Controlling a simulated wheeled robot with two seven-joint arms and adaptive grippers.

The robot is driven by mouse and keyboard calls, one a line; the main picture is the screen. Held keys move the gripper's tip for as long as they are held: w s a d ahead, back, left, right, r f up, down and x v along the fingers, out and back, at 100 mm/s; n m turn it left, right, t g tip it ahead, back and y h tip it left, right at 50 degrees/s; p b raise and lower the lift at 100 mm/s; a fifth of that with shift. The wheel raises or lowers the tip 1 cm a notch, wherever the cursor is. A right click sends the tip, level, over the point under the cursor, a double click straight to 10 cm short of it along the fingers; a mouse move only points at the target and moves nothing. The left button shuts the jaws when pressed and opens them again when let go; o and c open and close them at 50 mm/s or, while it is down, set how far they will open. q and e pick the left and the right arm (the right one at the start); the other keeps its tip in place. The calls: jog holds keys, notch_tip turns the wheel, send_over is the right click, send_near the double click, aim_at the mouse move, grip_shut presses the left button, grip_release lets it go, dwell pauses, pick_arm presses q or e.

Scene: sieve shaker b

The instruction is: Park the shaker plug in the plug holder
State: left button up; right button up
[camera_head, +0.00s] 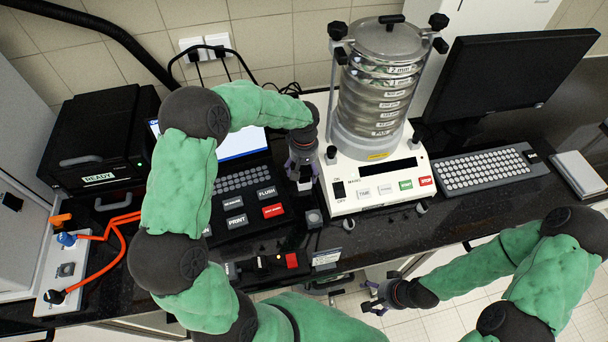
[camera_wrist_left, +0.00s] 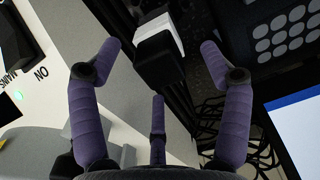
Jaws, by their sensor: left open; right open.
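My left gripper (camera_head: 303,172) is in the gap between the sieve shaker (camera_head: 345,195) and the black control console. A small grey square fitting (camera_head: 314,217) sits on the bench just in front of that gap. My right gripper (camera_head: 375,298) is open and empty, beyond the bench's front edge.
A white socket strip (camera_head: 58,268) at the left carries orange, blue and black plugs with orange cables. A black console (camera_head: 240,195), a black READY box (camera_head: 95,140), a keyboard (camera_head: 487,170) and a monitor (camera_head: 505,75) crowd the bench. Wall sockets (camera_head: 205,47) hold black cables.

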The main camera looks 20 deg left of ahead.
aim_at(304, 171)
pick_arm(q)
notch_tip(304, 171, up, 10)
jog(key=shift+f, duration=0.15)
dwell(0.3)
